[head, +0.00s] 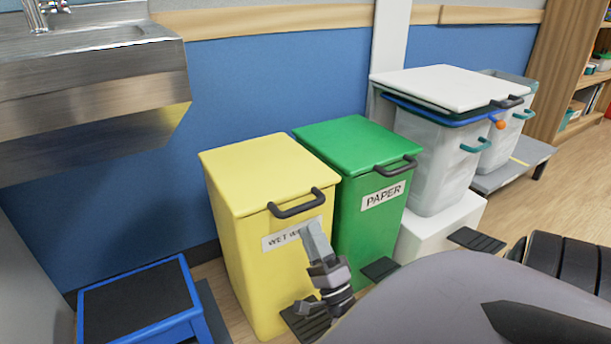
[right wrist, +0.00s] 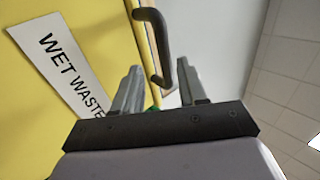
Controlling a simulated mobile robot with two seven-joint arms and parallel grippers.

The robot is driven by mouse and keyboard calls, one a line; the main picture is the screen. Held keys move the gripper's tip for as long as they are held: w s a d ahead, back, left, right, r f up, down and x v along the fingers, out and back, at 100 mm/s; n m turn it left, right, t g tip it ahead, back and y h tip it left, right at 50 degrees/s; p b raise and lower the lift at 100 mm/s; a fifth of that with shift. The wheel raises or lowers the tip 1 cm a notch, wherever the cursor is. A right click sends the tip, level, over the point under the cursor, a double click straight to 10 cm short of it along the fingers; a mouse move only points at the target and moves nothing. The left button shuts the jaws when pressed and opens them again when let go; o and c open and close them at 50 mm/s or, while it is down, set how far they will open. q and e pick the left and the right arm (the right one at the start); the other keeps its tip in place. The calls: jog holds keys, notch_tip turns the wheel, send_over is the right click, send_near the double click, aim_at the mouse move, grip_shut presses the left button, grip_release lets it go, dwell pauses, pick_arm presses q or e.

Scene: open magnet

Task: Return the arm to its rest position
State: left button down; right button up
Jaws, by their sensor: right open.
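My right gripper (head: 316,268) is in front of the yellow bin marked wet waste (head: 272,172), below its lid handle (head: 297,205). In the right wrist view its two fingers (right wrist: 158,82) stand apart with nothing held between them. The dark handle (right wrist: 152,20) shows just beyond the fingertips, and I see no grip on it. The yellow bin's lid is down. The white wet waste label (right wrist: 62,65) is at the left of the wrist view and is partly covered by the gripper in the head view. My left gripper is not in view.
A green paper bin (head: 355,145) stands right of the yellow one, lid down. Further right is a white-lidded clear bin (head: 435,165) on a white base. A blue step stool (head: 140,300) is at lower left, below a steel sink (head: 90,85). Black pedals (head: 381,268) project at floor level.

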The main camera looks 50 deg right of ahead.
jog(key=shift+s+a+f, duration=0.1)
jog(key=shift+s+f, duration=0.2)
jog(key=shift+s, duration=0.05)
dwell(0.3)
